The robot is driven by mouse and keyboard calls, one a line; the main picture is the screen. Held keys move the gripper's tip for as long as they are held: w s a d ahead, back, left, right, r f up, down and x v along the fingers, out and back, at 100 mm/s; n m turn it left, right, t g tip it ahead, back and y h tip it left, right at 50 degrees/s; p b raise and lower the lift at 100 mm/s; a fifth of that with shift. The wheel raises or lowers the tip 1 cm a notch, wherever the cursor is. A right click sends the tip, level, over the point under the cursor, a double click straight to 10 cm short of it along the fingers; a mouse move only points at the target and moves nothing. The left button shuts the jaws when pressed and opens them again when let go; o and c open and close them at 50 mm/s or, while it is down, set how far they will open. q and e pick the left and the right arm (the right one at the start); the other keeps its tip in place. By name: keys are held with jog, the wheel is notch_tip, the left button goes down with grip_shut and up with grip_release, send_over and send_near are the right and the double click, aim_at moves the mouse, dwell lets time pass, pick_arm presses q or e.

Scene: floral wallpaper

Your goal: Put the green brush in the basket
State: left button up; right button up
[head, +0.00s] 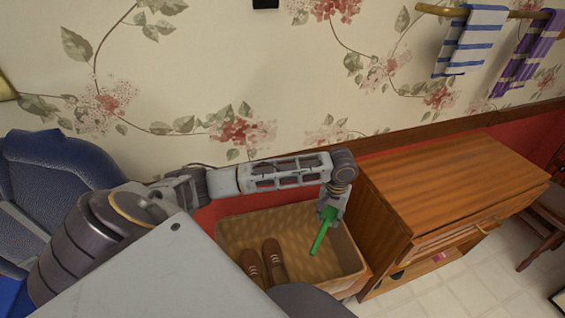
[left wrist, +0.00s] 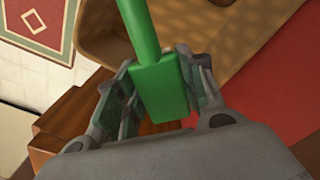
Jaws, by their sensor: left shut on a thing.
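The green brush (head: 320,236) hangs from my left gripper (head: 332,208) in the head view, its handle slanting down and to the left. The gripper is shut on its wide green end, which also shows between the fingers in the left wrist view (left wrist: 162,92). The tan basket (head: 235,228) is below, against the wall, and the brush appears over its right part. I cannot tell how high the brush is above the basket floor. The basket's rim also shows in the left wrist view (left wrist: 100,45). My right gripper is not in view.
A pair of brown shoes (head: 263,264) lies in the basket's left front part. A wooden cabinet (head: 440,190) stands close to the basket's right side. A blue chair (head: 50,175) is at the left. Striped towels (head: 470,42) hang on a rail at the upper right.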

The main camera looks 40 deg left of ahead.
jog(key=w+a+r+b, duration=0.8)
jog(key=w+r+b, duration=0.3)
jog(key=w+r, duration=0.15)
pick_arm(q)
notch_tip(320, 180, down, 19)
jog(key=w+a+n+b, duration=0.1)
jog(key=a+n+b, duration=0.2)
jog(key=n, duration=0.6)
jog(key=shift+w+b, duration=0.15)
jog(key=shift+b, duration=0.45)
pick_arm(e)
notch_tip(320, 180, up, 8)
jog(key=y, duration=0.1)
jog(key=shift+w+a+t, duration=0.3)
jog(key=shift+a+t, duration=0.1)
pick_arm(q)
jog(key=shift+f, duration=0.15)
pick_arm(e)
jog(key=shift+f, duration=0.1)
pick_arm(q)
notch_tip(320, 180, down, 6)
jog(key=shift+r+b, duration=0.25)
jog(key=shift+b, duration=0.95)
jog(key=shift+f, duration=0.3)
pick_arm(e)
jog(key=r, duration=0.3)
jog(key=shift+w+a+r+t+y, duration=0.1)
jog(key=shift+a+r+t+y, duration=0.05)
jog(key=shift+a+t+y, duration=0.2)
